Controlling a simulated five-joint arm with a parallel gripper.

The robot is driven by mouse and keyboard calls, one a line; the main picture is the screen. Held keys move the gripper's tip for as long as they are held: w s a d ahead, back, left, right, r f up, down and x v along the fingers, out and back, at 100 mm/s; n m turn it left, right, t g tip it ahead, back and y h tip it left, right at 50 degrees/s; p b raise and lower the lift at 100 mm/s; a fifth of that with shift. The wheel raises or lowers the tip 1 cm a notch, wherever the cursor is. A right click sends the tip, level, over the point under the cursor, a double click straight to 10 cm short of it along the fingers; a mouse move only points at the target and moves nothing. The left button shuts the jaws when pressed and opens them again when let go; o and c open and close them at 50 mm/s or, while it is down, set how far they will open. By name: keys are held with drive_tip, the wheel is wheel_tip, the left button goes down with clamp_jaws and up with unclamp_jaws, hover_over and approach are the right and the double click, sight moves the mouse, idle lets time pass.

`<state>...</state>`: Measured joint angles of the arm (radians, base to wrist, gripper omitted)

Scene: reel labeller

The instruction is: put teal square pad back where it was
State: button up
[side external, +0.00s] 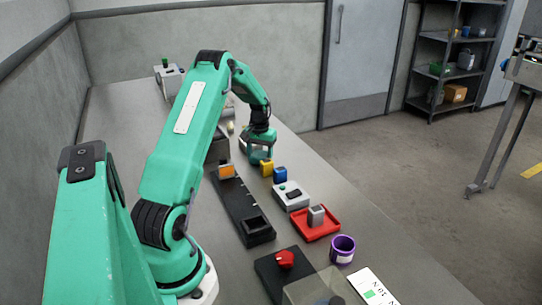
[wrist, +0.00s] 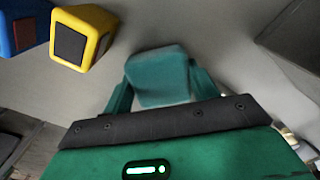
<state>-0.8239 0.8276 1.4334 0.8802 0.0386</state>
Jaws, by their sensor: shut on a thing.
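The teal square pad (wrist: 160,77) is in the wrist view, between the two fingers of my gripper (wrist: 158,90). My gripper is shut on it. In the side external view my gripper (side external: 259,155) is over the far part of the bench, just beyond the yellow block. There the pad is hard to tell from my gripper, which is of like colour. I cannot tell whether the pad touches the bench.
A yellow block (side external: 266,168) and a blue block (side external: 280,174) stand close by. A black rack (side external: 243,207), a grey button box (side external: 291,196), a red tray (side external: 317,230) and a purple cup (side external: 342,249) are nearer the camera. Bench to the right of the blocks is bare.

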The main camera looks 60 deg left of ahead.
sight(260, 154)
drive_tip(key=shift+f, duration=0.45)
drive_tip(key=shift+f, duration=0.3)
drive_tip(key=o, duration=1)
drive_tip(key=shift+d, duration=0.1)
wheel_tip(260, 154, up, 14)
drive_tip(key=shift+f, duration=0.25)
idle(0.4)
